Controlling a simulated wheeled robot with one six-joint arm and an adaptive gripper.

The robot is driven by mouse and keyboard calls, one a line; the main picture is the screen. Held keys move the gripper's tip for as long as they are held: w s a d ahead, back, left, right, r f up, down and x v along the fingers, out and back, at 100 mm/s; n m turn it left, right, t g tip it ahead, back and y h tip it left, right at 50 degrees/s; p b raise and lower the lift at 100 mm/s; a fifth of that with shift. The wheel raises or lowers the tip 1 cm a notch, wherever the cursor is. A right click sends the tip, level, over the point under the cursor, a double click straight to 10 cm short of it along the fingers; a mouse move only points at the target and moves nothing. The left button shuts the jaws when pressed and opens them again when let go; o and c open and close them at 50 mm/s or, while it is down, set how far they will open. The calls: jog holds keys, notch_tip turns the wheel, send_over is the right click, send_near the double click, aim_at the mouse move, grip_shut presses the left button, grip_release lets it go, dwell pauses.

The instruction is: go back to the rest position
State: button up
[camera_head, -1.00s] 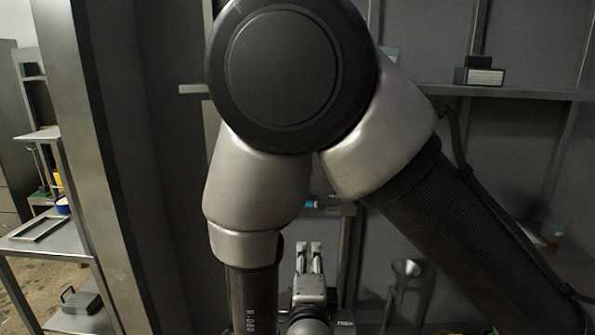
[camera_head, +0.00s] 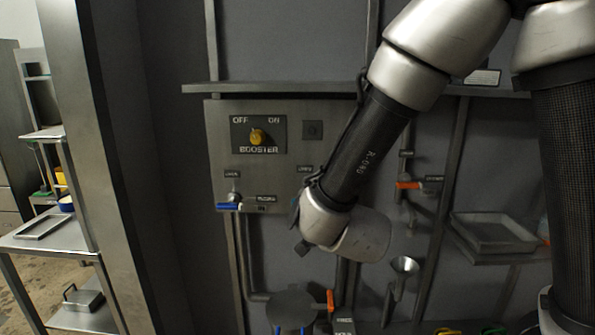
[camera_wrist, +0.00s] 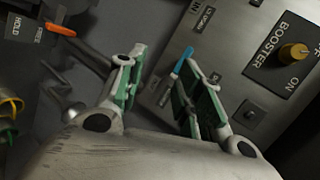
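My gripper (camera_wrist: 163,78) shows in the wrist view with its two green-padded fingers apart and nothing between them. In the head view my arm comes in from the upper right and reaches down to the left. Its wrist is in front of the lower right of the grey booster panel (camera_head: 218,165); the fingers are hidden there. The panel has a yellow knob (camera_head: 257,138) between OFF and ON labels and a blue-handled valve (camera_head: 230,206). The knob also shows at the upper right of the wrist view (camera_wrist: 293,52).
An orange-handled valve (camera_head: 408,185), a funnel (camera_head: 404,265) and a shallow metal tray (camera_head: 490,236) are right of my wrist. Another orange handle (camera_head: 330,300) is below it. A shelf rail (camera_head: 290,88) crosses above the panel. A metal post (camera_head: 95,150) and bench stand at left.

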jog(key=d+r+n+g+y, duration=0.2)
jog(key=d+r+n, duration=0.2)
jog(key=d+r, duration=0.2)
jog(key=s+d+r+n+g+h, duration=0.1)
jog(key=s+d+n, duration=0.3)
jog(key=d, duration=0.5)
jog(key=s+d+r+n+g+h, duration=0.1)
jog(key=s+d+r+n, duration=0.3)
jog(key=s+d, duration=0.4)
jog(key=shift+d+g+h, duration=0.3)
jog(key=shift+d+g, duration=0.4)
jog(key=shift+g, duration=0.1)
jog(key=shift+o, duration=0.4)
jog(key=s+d+r+n+g+h, duration=0.1)
jog(key=s+d+n+g+h, duration=0.1)
jog(key=s+d, duration=0.5)
jog(key=shift+s+d, duration=0.3)
jog(key=shift+s, duration=0.85)
